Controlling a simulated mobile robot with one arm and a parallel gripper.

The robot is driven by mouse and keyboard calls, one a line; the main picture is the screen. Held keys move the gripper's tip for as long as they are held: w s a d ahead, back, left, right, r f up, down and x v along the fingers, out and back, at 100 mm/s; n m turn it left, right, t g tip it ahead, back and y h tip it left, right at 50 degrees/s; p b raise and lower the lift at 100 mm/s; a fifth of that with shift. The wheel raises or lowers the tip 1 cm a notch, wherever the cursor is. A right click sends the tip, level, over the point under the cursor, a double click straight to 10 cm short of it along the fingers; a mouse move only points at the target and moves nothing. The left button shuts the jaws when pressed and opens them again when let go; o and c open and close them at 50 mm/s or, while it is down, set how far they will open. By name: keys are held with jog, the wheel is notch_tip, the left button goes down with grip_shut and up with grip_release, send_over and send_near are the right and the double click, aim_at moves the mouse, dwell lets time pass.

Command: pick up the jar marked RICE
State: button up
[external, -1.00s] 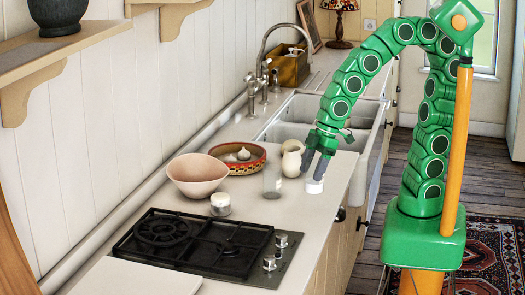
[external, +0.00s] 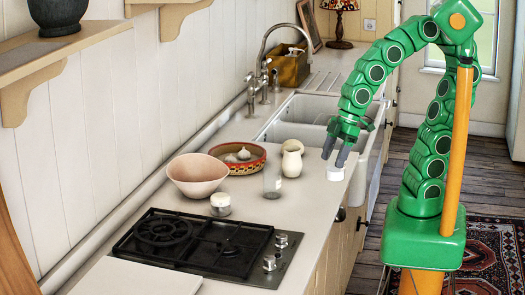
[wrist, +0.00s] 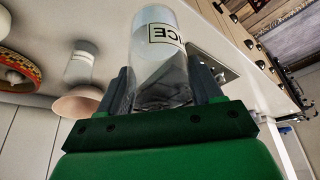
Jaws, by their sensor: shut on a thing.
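The RICE jar (wrist: 157,45) is clear with white contents at its far end. Its label, partly turned away, shows the letters "ICE" in the wrist view. My gripper (wrist: 161,82) is shut on the jar, with one dark finger on each side of it. In the external view my gripper (external: 335,156) points down near the counter's front edge, left of the sink front. The white lower part of the jar (external: 335,174) shows below the fingertips, seemingly above the counter. Its upper part is hard to make out there.
A black hob (external: 205,243) is nearer, the sink (external: 305,112) behind.

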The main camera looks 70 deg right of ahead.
jog(key=shift+s+d+r, duration=0.3)
jog(key=shift+s, duration=0.3)
jog(key=shift+s+d+r, duration=0.25)
jog(key=shift+s+d, duration=0.05)
jog(key=shift+s, duration=0.25)
